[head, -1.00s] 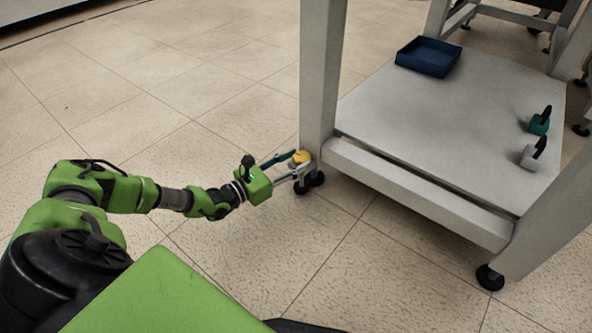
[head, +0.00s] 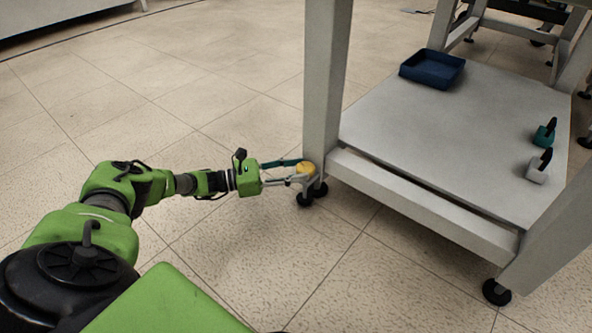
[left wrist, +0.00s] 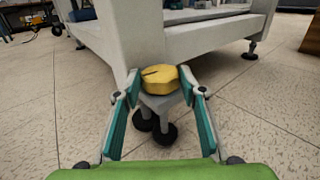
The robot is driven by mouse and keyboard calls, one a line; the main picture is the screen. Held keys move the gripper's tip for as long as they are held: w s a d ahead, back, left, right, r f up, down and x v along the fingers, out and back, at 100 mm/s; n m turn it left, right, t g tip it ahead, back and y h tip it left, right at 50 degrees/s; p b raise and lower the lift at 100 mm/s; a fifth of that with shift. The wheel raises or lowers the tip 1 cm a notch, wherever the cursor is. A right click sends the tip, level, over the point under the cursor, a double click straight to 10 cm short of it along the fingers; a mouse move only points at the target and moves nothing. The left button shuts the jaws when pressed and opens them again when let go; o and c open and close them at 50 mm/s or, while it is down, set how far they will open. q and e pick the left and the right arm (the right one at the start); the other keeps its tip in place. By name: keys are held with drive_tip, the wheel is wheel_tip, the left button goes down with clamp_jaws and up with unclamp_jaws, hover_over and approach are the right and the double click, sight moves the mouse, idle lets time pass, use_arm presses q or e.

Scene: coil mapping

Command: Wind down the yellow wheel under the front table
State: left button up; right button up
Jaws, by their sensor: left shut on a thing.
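The yellow wheel (head: 306,168) sits low at the near left leg of the front table (head: 326,80), above black feet. In the left wrist view the wheel (left wrist: 160,80) is a faceted yellow knob with a dark line on top, on a grey bracket. My left gripper (head: 302,172) reaches in from the left at wheel height. It is shut on the wheel, with its teal-padded fingers on either side. In the head view the fingers partly cover the wheel's side. My right gripper is not in view.
The table's lower shelf (head: 440,130) holds a dark blue tray (head: 432,68), a teal block (head: 544,134) and a grey block (head: 538,170) with black handles. A black foot (head: 497,292) stands under the near right leg. The tiled floor left of the table is clear.

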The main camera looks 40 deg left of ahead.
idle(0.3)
use_arm(q)
drive_tip(key=o, duration=1.1)
drive_tip(key=shift+a, duration=0.1)
drive_tip(key=v, duration=1.2)
